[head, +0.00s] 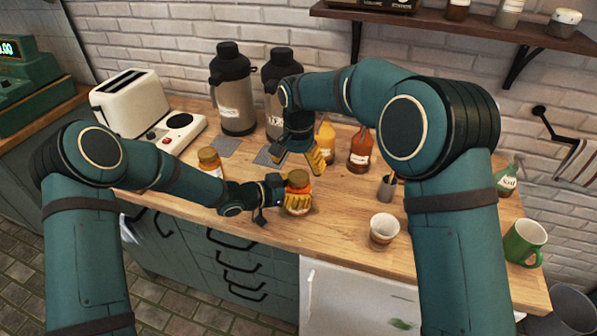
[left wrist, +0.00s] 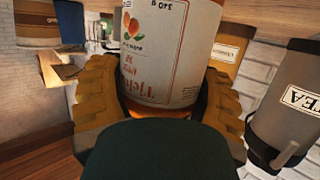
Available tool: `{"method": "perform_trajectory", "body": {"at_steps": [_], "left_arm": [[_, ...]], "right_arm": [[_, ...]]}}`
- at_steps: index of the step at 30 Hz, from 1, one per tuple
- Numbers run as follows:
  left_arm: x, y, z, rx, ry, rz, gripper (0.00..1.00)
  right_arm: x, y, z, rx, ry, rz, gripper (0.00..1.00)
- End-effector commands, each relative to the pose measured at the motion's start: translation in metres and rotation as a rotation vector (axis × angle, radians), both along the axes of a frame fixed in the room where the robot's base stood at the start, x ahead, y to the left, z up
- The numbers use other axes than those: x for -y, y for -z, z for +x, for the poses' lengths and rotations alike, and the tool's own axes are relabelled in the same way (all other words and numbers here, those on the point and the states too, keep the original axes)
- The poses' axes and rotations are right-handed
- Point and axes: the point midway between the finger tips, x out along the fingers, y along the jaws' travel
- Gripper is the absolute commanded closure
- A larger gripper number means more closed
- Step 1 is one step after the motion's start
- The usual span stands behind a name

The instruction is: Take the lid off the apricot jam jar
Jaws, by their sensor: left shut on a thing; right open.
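My left gripper (head: 297,208) is shut around the lower part of a jar (head: 298,193) with orange contents, which I take as the apricot jam jar. Its orange-brown lid (head: 298,177) is on top. In the left wrist view the jar's pale label (left wrist: 160,50) shows orange-red fruit and lettering I cannot fully read; both yellow fingers flank the jar. My right gripper (head: 299,160) is open, fingers pointing down, just above and behind the lid. I cannot tell any touch between them.
A second jar (head: 210,162) with a yellowish lid stands left, behind my left forearm. A cup (head: 383,230) is front right. Two flasks (head: 232,90) and a toaster (head: 130,103) are at the back.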

Motion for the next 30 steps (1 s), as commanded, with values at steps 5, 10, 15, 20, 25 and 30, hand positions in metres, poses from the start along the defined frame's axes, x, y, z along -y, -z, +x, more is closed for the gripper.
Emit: {"method": "perform_trajectory", "body": {"at_steps": [5, 10, 15, 20, 25, 30], "left_arm": [[0.000, 0.000, 0.000, 0.000, 0.000, -0.001, 1.00], [0.000, 0.000, 0.000, 0.000, 0.000, -0.001, 1.00], [0.000, 0.000, 0.000, 0.000, 0.000, -0.001, 1.00], [0.000, 0.000, 0.000, 0.000, 0.000, -0.001, 1.00], [0.000, 0.000, 0.000, 0.000, 0.000, -0.001, 1.00], [0.000, 0.000, 0.000, 0.000, 0.000, -0.001, 1.00]], "right_arm": [[0.000, -0.009, 0.000, -0.002, 0.009, -0.001, 0.13], [0.000, -0.018, -0.001, -0.006, 0.096, -0.007, 0.13], [0.000, -0.032, 0.000, -0.005, 0.214, -0.008, 0.13], [0.000, -0.041, 0.000, -0.002, 0.279, -0.003, 0.13], [0.000, -0.030, 0.000, -0.005, 0.294, -0.002, 0.13], [0.000, -0.004, 0.000, -0.004, 0.292, -0.002, 0.13]]}}
